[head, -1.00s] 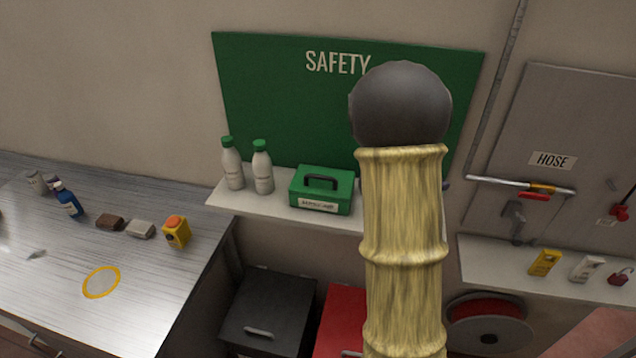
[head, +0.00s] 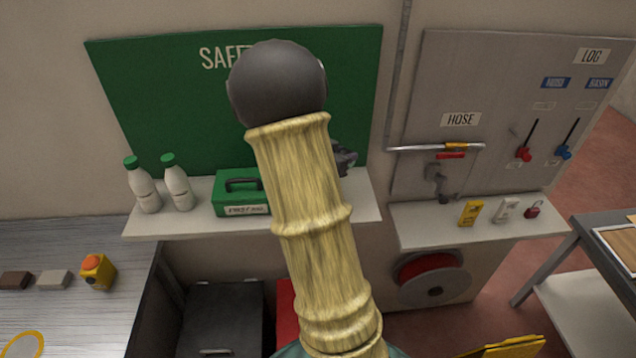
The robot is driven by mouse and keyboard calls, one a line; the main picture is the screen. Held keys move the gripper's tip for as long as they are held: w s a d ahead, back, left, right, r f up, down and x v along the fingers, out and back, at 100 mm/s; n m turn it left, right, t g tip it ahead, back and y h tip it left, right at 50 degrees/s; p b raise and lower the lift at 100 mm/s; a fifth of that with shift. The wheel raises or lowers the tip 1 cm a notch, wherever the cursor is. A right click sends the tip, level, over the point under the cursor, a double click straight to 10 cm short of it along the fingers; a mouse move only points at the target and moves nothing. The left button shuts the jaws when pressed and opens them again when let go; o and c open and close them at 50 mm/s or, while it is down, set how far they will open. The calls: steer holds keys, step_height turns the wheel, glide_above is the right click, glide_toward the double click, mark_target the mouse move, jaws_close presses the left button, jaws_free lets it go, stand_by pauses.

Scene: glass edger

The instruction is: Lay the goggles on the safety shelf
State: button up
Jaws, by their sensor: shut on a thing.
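The safety shelf (head: 200,222) is a pale ledge on the wall below a green board marked SAFETY (head: 170,100). My arm, in a straw-coloured ribbed sleeve with a dark round joint, stands in front of it and hides part of the shelf and board. A small dark grey piece that looks like part of my gripper (head: 343,158) shows just right of the sleeve, over the right part of the shelf. It is shut, but its fingertips and what it holds are mostly hidden. I cannot make out the goggles clearly anywhere.
Two white bottles (head: 178,186) and a green first-aid box (head: 232,200) occupy the shelf's left and middle. Its right end looks bare. A hose panel (head: 440,80) and a smaller ledge (head: 420,228) are to the right; a metal bench (head: 80,320) is at left.

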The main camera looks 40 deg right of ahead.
steer(key=shift+s+f+p, duration=0.1)
steer(key=shift+f+p, duration=0.2)
steer(key=shift+f, duration=2)
steer(key=shift+f, duration=0.1)
steer(key=shift+f+p, duration=0.55)
steer(key=shift+f, duration=1.45)
steer(key=shift+f, duration=0.15)
steer(key=o, duration=1.1)
